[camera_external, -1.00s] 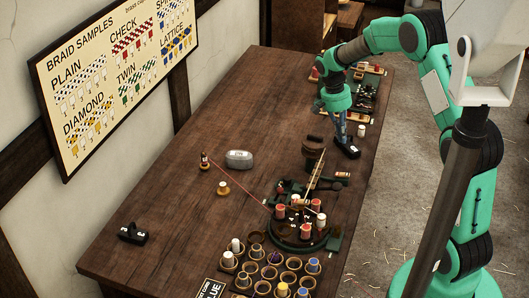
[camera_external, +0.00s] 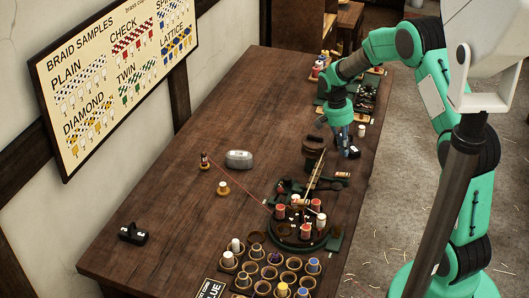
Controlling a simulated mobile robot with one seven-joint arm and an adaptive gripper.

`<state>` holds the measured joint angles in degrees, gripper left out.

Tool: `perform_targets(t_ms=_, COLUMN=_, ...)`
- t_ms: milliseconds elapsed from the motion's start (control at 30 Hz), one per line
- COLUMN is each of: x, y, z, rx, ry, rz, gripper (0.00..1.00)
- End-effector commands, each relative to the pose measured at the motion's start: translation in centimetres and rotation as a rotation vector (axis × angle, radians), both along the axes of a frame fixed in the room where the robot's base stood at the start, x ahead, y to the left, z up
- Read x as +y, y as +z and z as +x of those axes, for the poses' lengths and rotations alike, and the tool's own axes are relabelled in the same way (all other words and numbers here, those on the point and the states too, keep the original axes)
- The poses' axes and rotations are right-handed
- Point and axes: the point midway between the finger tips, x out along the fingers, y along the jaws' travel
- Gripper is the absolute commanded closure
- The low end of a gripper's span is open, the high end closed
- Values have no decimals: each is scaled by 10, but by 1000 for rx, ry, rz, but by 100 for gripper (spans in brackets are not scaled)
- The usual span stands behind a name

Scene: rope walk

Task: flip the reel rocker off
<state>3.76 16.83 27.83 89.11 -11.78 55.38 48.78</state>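Two small black switch-like blocks with white marks are in view. One block (camera_external: 355,153) is by the table's right edge, beside and partly behind my gripper (camera_external: 343,148). The other block (camera_external: 133,233) sits alone at the table's front left. The marks are too small to read, so I cannot tell which is the reel rocker or how either is set. My gripper points down close to the right-hand block. I cannot tell whether it touches it, and its fingers are too small to tell open from shut.
A dark round pot (camera_external: 313,150) stands just left of my gripper. A braiding stand with bobbins (camera_external: 300,228) is nearer the camera, with a rack of cups (camera_external: 270,268) in front. A red cord runs to a small spool (camera_external: 204,160). The left table half is mostly clear.

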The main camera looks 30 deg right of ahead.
Motion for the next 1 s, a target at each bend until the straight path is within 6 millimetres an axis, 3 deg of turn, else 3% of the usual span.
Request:
perform_targets(t_ms=200, x=-6, y=-38, z=-7, rx=4, ry=1, rz=-1, gripper=100)
perform_targets(t_ms=500, x=-11, y=-73, z=-12, rx=1, ry=1, rz=-1, gripper=100)
perform_targets(t_ms=1000, x=-13, y=-82, z=-14, rx=1, ry=1, rz=-1, gripper=100)
